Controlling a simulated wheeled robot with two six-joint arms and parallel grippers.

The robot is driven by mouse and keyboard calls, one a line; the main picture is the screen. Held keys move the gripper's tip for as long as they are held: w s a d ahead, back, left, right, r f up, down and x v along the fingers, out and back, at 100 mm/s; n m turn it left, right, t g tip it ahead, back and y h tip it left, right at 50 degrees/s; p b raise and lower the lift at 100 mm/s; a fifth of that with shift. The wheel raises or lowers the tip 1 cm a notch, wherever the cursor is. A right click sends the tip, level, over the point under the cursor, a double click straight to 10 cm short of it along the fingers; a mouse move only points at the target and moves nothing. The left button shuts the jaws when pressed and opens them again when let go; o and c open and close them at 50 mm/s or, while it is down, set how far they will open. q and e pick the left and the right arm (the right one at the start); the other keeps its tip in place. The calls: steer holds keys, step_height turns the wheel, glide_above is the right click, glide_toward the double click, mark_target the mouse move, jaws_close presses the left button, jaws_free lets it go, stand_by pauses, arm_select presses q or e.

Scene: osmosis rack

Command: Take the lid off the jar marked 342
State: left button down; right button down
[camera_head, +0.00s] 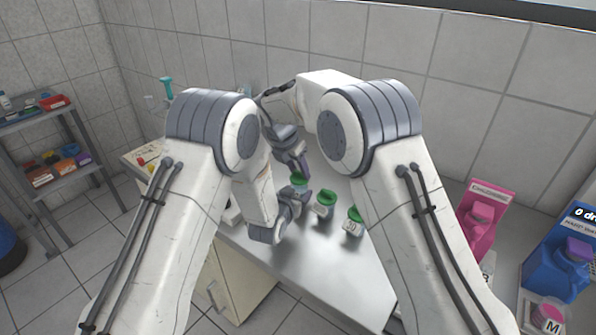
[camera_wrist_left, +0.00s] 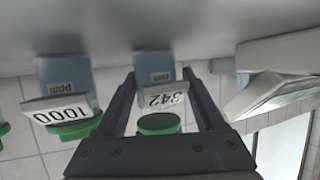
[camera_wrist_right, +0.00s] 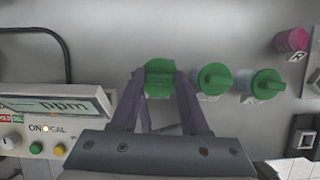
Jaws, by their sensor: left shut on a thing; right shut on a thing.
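The jar marked 342 (camera_wrist_left: 161,97) shows its tilted label in the left wrist view, with its green lid (camera_wrist_left: 160,123) at its top. My left gripper (camera_wrist_left: 159,78) is shut on this jar, one finger on each side. My right gripper (camera_wrist_right: 161,76) is shut on the green lid (camera_wrist_right: 159,88), seen from above between its fingers. In the head view the lid (camera_head: 299,179) shows partly between my two grippers, and the jar body is mostly hidden there. I cannot tell whether the lid is seated or loose.
A jar marked 1000 (camera_wrist_left: 68,115) stands beside it. Two more green-lidded jars (camera_head: 324,206) (camera_head: 354,222) stand to the right on the grey bench (camera_head: 330,275). A meter with a display (camera_wrist_right: 55,105) is close to my right gripper. Pink (camera_head: 480,225) and blue (camera_head: 560,270) containers stand at the far right.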

mark_target(298, 173)
steer(key=shift+r, duration=2.05)
arm_select(q)
jaws_free()
